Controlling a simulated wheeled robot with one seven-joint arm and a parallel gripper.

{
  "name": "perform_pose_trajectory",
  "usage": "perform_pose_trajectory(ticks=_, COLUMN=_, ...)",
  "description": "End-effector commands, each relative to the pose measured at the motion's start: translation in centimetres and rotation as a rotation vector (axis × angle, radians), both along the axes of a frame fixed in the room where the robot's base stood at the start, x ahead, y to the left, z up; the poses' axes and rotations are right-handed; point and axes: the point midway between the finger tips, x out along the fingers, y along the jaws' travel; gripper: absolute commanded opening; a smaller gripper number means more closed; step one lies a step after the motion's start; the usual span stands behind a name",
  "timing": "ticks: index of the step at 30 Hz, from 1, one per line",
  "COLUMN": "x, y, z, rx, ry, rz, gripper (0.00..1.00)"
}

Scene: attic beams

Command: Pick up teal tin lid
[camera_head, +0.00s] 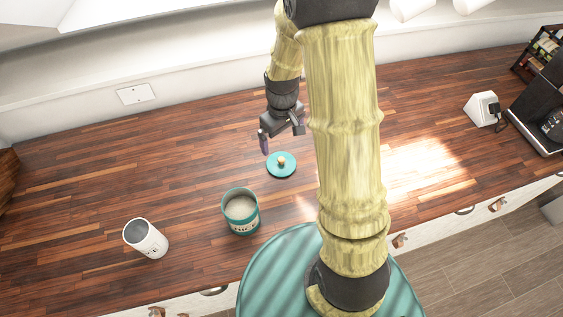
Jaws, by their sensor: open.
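The teal tin lid (289,171) is a round flat disc with a small tan knob. It lies flat on the wooden counter, knob up, near the middle of the head view. My gripper (282,138) is open and points down just behind the lid in the picture. One purple-tipped finger shows clearly at its left; the other is partly hidden. No contact with the lid shows, and I cannot tell its exact height above it. A teal tin (243,223) stands upright and uncovered in front and left of the lid, with pale contents inside.
A white canister (146,238) stands open at the left front. A small white device (482,108), a dark machine (540,115) and a bottle rack (541,50) are at the right. The counter (90,150) is clear left of the lid. My arm hides part of it.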

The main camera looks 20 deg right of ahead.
Motion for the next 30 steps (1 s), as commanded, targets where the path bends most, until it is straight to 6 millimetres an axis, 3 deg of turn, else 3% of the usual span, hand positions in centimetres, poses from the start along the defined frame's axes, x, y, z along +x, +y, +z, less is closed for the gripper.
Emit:
perform_pose_trajectory(ticks=12, x=-0.1, y=0.0, z=-5.7, rx=0.001, ry=0.004, rz=-0.002, gripper=1.00)
perform_pose_trajectory(ticks=30, x=-0.1, y=0.2, z=-7.1, rx=0.001, ry=0.004, rz=0.001, gripper=1.00)
